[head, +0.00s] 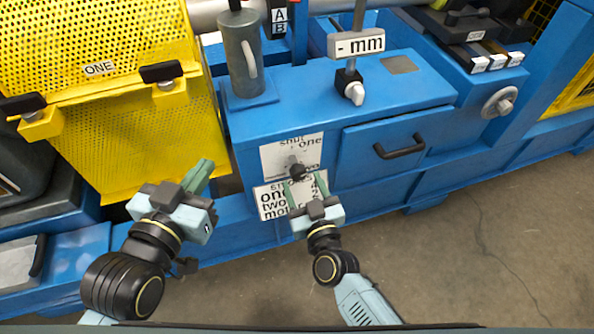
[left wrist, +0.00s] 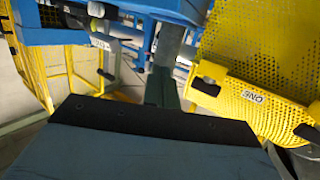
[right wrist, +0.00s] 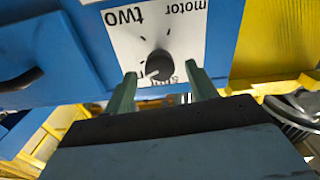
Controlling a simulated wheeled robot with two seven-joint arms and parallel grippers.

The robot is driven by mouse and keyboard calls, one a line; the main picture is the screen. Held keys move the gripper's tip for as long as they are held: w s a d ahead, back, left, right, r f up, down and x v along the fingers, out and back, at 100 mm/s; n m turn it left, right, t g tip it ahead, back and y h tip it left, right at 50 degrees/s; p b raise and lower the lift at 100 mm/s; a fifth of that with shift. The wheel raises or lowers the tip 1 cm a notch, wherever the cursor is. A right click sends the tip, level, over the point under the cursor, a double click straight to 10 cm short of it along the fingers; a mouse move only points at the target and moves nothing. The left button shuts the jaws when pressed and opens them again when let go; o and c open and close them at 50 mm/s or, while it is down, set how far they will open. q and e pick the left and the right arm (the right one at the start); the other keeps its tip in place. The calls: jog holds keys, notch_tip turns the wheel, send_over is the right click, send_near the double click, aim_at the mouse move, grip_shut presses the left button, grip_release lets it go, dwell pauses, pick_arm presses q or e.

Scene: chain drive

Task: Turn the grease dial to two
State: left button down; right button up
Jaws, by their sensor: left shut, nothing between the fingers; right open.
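The grease dial is a black round knob (head: 296,168) on a white plate (head: 275,155) on the blue cabinet's front. In the right wrist view the knob (right wrist: 159,64) has a white mark at its lower left. My left gripper (head: 205,170) is shut and empty, left of the cabinet by the yellow guard.
A second white sign (head: 272,203) is below the dial, partly behind my right gripper. A drawer with a black handle (head: 400,147) is to the right. The yellow mesh guard (head: 125,135) stands close to my left gripper. Open floor (head: 470,250) lies at lower right.

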aim_at(300, 177)
jog(key=b+x, duration=0.1)
jog(key=x, duration=0.3)
jog(key=shift+w+a+b, duration=0.15)
jog(key=shift+w+b, duration=0.2)
jog(key=shift+w, duration=0.05)
pick_arm(q)
notch_tip(300, 177, up, 8)
jog(key=d+t+h, duration=0.1)
jog(key=t+h, duration=0.1)
jog(key=t, duration=0.3)
jog(key=shift+s+d+t, duration=0.15)
jog(key=shift+s+t, duration=0.15)
jog(key=shift+s, duration=0.05)
pick_arm(e)
jog(key=shift+w+a, duration=0.1)
jog(key=shift+w, duration=0.2)
pick_arm(q)
jog(key=shift+r, duration=0.1)
pick_arm(e)
jog(key=c, duration=1)
